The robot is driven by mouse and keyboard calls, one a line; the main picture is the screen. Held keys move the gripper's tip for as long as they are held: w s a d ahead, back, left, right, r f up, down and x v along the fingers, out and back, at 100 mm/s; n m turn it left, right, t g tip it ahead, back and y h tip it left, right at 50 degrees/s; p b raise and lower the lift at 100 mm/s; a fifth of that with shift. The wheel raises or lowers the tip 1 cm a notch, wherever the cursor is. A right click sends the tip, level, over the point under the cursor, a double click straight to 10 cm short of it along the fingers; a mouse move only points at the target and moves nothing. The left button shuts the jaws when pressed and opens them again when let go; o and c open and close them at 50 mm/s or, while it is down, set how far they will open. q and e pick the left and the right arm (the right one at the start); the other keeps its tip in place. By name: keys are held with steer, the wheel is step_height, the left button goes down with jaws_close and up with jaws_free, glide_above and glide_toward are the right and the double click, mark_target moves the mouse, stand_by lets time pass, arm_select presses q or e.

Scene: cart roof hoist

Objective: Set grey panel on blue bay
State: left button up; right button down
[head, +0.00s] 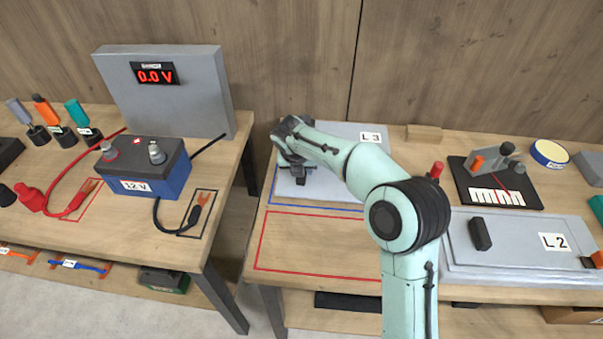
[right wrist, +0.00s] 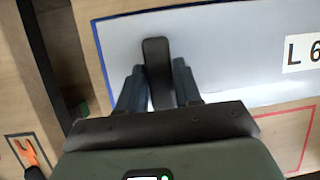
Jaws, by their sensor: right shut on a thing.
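My right gripper (head: 291,166) is at the panel's left part. In the right wrist view, its fingers (right wrist: 159,88) are shut on the dark upright handle of the panel (right wrist: 230,55), with blue line (right wrist: 104,65) along the panel's left and top edges. I cannot tell whether the panel rests on the table or hangs just above it. My left gripper is out of view.
An empty red-outlined bay (head: 320,243) lies in front. Another grey panel, L 2 (head: 510,262), with a dark handle, lies to the right. A black switch board (head: 500,185) and wooden block (head: 423,134) stand behind. A gap separates the left table with its battery (head: 150,170).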

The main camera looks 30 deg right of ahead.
steer(key=shift+f, duration=0.9)
steer(key=c, duration=0.8)
jaws_free()
steer(key=p+v, duration=0.1)
steer(key=v, duration=1.1)
